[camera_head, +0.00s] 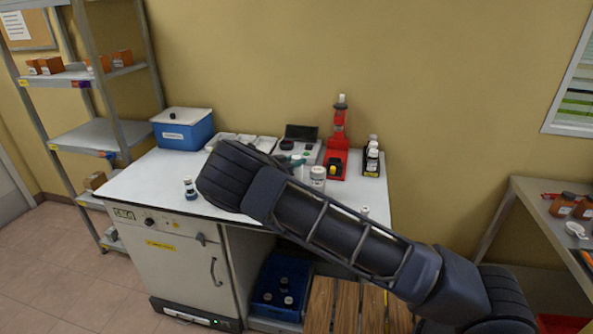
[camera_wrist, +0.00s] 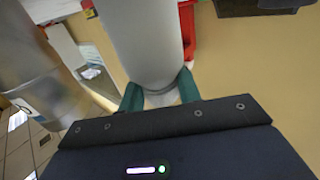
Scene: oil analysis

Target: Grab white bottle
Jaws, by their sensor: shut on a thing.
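In the wrist view my gripper (camera_wrist: 160,92) has its two teal fingers shut on a pale, whitish cylindrical bottle (camera_wrist: 147,38). The bottle runs up from between the fingers and leaves the top of the picture, so its far end is hidden. In the head view my arm reaches across the white bench, and a teal part of my gripper (camera_head: 297,162) shows just past the arm. White containers, one of them a white jar (camera_head: 318,173), show close beside it. I cannot tell which of them is the one held.
A shiny cylinder (camera_wrist: 42,85) is close to the left in the wrist view. On the bench (camera_head: 150,184) are a blue box (camera_head: 183,131), a red device (camera_head: 337,140), small dark bottles (camera_head: 372,160) at right and small vials (camera_head: 190,189) at front left. The bench's left front is mostly clear.

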